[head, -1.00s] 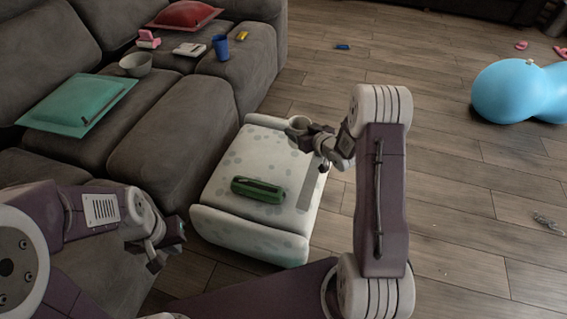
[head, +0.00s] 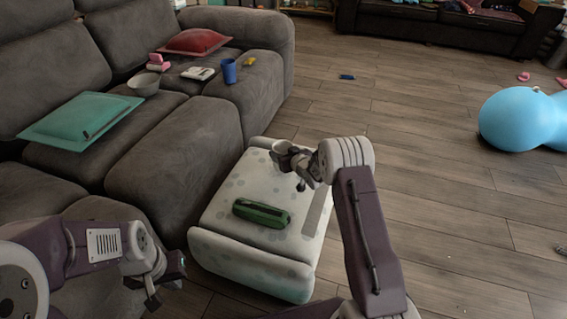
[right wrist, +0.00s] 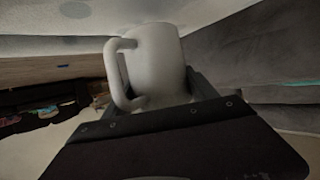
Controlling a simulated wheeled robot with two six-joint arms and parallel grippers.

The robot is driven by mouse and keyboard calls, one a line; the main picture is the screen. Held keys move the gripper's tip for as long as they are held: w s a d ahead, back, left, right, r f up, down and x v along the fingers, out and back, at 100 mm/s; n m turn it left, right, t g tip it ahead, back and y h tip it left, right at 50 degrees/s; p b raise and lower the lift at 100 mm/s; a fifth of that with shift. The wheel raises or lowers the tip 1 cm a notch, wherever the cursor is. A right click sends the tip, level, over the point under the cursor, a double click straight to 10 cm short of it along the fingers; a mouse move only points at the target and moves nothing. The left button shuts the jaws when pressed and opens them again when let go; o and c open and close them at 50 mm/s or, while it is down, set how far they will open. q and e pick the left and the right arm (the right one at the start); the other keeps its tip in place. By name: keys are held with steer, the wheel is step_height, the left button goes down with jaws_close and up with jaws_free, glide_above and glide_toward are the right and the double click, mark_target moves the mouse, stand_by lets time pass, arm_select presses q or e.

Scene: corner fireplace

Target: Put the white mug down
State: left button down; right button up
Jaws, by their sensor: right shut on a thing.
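The white mug (head: 281,147) is at the far end of the spotted ottoman (head: 222,254), partly hidden by my right gripper (head: 288,159). In the right wrist view the mug (right wrist: 158,65) fills the middle, with its handle on the left, between the fingers. My right gripper is shut on it. I cannot tell whether the mug touches the ottoman's top or hangs a little above it. My left gripper (head: 166,282) is open and empty, low at the left, beside the ottoman's near left corner.
A green case (head: 262,213) lies on the ottoman. The grey sofa (head: 170,140) on the left holds a teal cushion (head: 82,120), a bowl (head: 143,85), a blue cup (head: 229,71) and a red cushion (head: 196,41). A blue balloon-like object (head: 515,120) lies on the floor at right.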

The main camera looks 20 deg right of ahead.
step_height(320, 180, down, 4)
steer(key=b, duration=0.2)
steer(key=shift+b, duration=0.3)
steer(key=shift+r, duration=0.25)
steer(key=shift+f, duration=0.15)
steer(key=o, duration=1.7)
